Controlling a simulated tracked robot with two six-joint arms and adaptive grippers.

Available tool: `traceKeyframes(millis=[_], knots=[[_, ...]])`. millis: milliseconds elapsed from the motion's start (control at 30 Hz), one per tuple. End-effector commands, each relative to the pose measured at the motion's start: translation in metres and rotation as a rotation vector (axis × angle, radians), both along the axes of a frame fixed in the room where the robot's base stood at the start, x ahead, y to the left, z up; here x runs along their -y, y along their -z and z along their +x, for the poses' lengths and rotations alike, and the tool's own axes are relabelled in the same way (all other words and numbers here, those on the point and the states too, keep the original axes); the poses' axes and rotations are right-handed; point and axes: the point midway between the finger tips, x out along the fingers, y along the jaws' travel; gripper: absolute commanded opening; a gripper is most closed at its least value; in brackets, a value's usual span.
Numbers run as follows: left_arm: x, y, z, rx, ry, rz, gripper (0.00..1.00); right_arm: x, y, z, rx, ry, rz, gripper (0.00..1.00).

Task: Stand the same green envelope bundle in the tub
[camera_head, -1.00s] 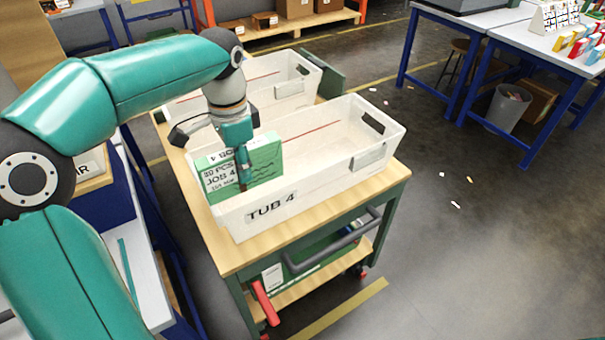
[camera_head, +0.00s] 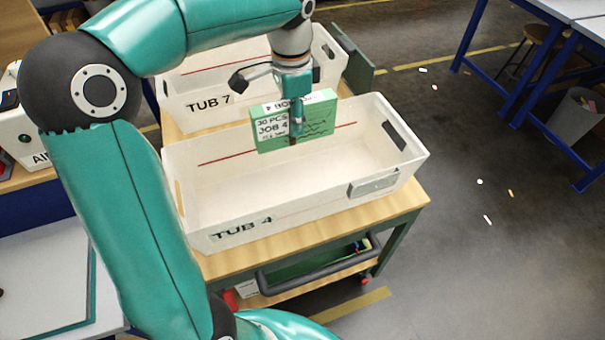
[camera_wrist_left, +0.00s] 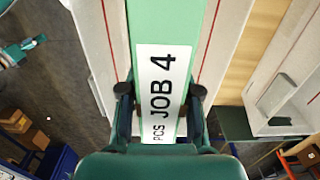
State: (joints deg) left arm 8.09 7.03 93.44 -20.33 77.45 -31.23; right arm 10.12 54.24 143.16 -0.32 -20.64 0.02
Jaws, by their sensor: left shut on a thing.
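The green envelope bundle (camera_head: 320,122), with a white label reading JOB 4, is held upright over the white tub marked TUB 4 (camera_head: 300,205). My left gripper (camera_head: 293,130) is shut on the bundle from above. The bundle's lower edge appears against the tub's back inner wall; I cannot tell how far it is from the floor. In the left wrist view the bundle (camera_wrist_left: 165,25) runs between the two fingers (camera_wrist_left: 160,100), its label facing the camera.
TUB 4 stands on a wooden-topped cart (camera_head: 400,205) and its visible floor looks empty. A second tub marked TUB 7 (camera_head: 215,103) stands just behind it. Blue-legged tables (camera_head: 510,75) are at the right, with open floor before them.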

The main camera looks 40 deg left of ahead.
Motion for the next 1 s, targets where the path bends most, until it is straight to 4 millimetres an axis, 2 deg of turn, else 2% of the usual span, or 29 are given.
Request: traceKeyframes(millis=[400, 500, 600, 767, 1000], knots=[[0.0, 0.107, -0.002, -0.008, -0.002, -0.003, 0.0, 0.0, 0.006, 0.0, -0.001, 0.0, 0.0, 1.0], [0.0, 0.127, -0.001, -0.006, -0.001, -0.001, 0.0, 0.0, 0.006, 0.0, 0.0, 0.0, 0.0, 1.0], [0.0, 0.139, -0.001, -0.003, -0.002, -0.001, 0.0, 0.0, 0.007, 0.0, 0.0, 0.0, 0.0, 1.0], [0.0, 0.149, 0.0, -0.001, 0.0, 0.0, 0.0, 0.0, 0.007, 0.0, 0.0, 0.0, 0.0, 1.0], [0.0, 0.181, 0.0, -0.004, 0.001, 0.0, 0.0, 0.0, 0.007, 0.0, 0.0, 0.0, 0.0, 1.0]])
